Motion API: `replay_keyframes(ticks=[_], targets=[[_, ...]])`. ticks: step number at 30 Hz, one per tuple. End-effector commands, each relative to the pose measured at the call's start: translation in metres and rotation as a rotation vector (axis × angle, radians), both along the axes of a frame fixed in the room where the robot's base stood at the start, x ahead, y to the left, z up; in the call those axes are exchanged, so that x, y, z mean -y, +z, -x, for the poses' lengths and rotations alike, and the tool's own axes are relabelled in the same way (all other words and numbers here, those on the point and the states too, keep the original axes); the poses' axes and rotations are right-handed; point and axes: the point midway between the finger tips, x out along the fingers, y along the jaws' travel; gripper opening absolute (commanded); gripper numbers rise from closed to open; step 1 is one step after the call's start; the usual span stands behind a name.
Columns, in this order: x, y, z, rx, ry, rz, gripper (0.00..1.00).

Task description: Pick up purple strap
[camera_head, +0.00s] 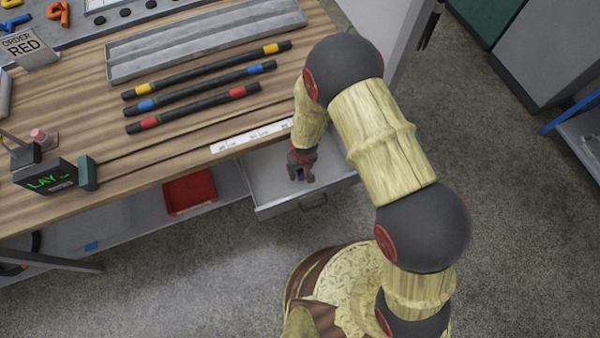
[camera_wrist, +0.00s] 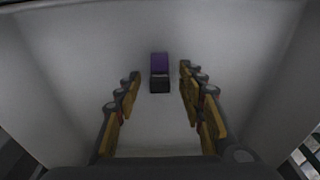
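The purple strap (camera_wrist: 160,63) lies on the light floor of the open drawer, in the wrist view. It is a small piece, purple at its far end and black at its near end. My gripper (camera_wrist: 160,80) is open, with its fingers spread left and right of the strap and a gap on each side. The strap is not touched by the fingers as far as I can see.
The wooden table (camera_head: 60,105) stands above the drawer. Three dark hoses with coloured bands (camera_head: 200,82) and a long grey tray (camera_head: 205,40) lie on it. A red bin (camera_head: 190,192) is left of the drawer. The drawer's walls close in around my gripper.

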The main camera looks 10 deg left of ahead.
Motion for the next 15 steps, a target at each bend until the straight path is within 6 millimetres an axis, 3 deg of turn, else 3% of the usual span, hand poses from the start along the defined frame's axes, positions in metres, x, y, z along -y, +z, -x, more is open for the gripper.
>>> replay_keyframes(ticks=[6, 15], targets=[[-0.0006, 0.0, -0.001, 0.002, 0.0, -0.001, 0.39], [-0.0005, 0.0, -0.0008, 0.002, 0.0, -0.001, 0.22]])
